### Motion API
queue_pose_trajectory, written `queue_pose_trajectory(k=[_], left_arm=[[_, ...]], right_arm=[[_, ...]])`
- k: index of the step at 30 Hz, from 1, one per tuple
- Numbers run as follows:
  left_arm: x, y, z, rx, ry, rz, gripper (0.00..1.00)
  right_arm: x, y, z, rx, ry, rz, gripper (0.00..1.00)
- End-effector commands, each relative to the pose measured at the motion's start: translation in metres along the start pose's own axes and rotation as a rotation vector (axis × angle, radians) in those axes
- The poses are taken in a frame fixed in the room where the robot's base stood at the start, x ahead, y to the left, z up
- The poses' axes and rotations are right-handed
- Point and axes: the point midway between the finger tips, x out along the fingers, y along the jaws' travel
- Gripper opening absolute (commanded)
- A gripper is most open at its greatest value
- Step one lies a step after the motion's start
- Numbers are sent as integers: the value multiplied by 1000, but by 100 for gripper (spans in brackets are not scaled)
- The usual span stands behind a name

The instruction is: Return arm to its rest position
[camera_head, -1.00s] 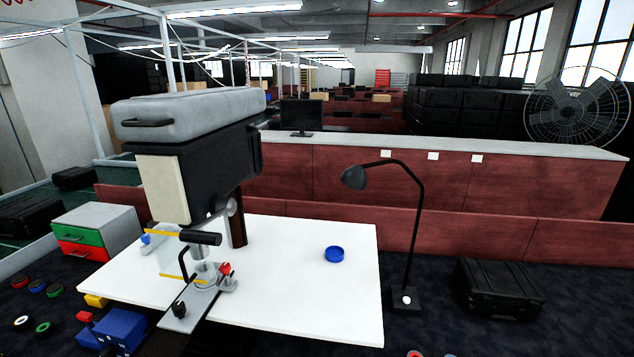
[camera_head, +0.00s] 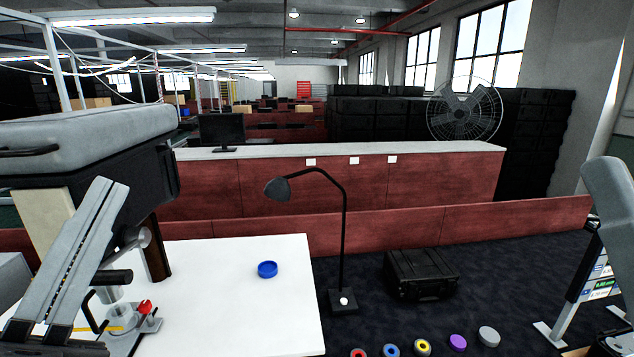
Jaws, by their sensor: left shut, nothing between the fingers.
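My left gripper (camera_head: 113,187) is at the lower left of the head view, in front of the large grey and black machine (camera_head: 85,127). Its two long grey fingers lie together and point up and to the right, with nothing held. The machine stands on a white table (camera_head: 235,300) and is partly hidden by the gripper. A blue round dish (camera_head: 267,269) lies on the table, apart from the gripper. My right gripper cannot be made out.
A black lamp (camera_head: 344,240) stands right of the table, with a black case (camera_head: 422,273) on the floor beyond. Several coloured discs (camera_head: 422,347) line the bottom edge. Grey equipment with a screen (camera_head: 603,270) is at the right edge. A low red partition (camera_head: 470,220) runs behind.

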Motion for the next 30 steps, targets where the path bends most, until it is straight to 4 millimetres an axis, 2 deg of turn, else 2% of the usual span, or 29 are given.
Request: queue_pose_trajectory(k=[1, 3, 8, 9, 24, 27, 30], left_arm=[[-2, -18, -20, -140, 40, -46, 0], [-7, -36, -28, -348, 68, -88, 0], [-12, -44, -28, -810, 90, -102, 0], [8, -62, -42, -846, 94, -101, 0], [155, -194, -149, -835, 88, -99, 0], [172, -209, -162, -835, 88, -99, 0], [179, -215, -167, -835, 88, -98, 0]], right_arm=[[0, 0, 0, 0, 0, 0, 50], [0, 0, 0, 0, 0, 0, 50], [0, 0, 0, 0, 0, 0, 50], [21, 0, -19, 0, -3, 0, 50], [188, 1, -174, 0, 1, 0, 50], [207, 1, -191, 0, 0, 0, 50], [215, 1, -198, 0, 0, 0, 50]])
